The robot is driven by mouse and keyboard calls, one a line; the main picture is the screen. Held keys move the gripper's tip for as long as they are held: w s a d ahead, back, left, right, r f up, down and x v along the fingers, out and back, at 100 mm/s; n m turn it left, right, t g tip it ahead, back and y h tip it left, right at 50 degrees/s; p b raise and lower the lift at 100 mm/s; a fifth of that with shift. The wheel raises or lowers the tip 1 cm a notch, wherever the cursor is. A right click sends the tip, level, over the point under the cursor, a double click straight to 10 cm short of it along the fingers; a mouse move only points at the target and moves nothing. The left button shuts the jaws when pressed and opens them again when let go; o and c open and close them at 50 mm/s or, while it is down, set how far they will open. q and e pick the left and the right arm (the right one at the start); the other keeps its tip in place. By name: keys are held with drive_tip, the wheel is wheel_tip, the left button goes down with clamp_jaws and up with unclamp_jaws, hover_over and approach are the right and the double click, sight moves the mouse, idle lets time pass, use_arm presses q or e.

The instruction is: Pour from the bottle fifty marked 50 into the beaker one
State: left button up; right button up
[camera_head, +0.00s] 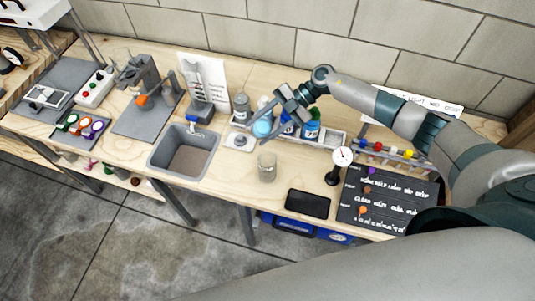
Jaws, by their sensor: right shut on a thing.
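A clear glass beaker (267,167) stands upright on the wooden bench, in front of the bottle row; I take it as beaker one. My right gripper (272,122) reaches in from the right above the bottle tray. It is shut on a light blue bottle (262,127), behind the beaker and apart from it. The fingers partly cover the bottle, and its marking is too small to read, so I cannot confirm the 50. My left gripper is not in view.
A tray (333,140) holds blue-labelled bottles (311,129). A grey bottle (241,107) stands left of the gripper. A sink (184,150) is left of the beaker; a dial gauge (342,157), black pad (308,204) and dark board (385,198) are right. Bench around the beaker is clear.

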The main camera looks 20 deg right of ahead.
drive_tip(key=shift+r+p, duration=0.3)
drive_tip(key=shift+r, duration=0.05)
drive_tip(key=shift+s+r, duration=0.15)
drive_tip(key=shift+r, duration=0.05)
drive_tip(key=shift+r+n+t+p, duration=0.2)
drive_tip(key=shift+n+t+p, duration=0.1)
drive_tip(key=shift+p, duration=0.15)
drive_tip(key=shift+s+r, duration=0.15)
drive_tip(key=shift+r, duration=0.1)
drive_tip(key=shift+f, duration=0.1)
drive_tip(key=shift+f+t, duration=0.1)
drive_tip(key=shift+t, duration=0.2)
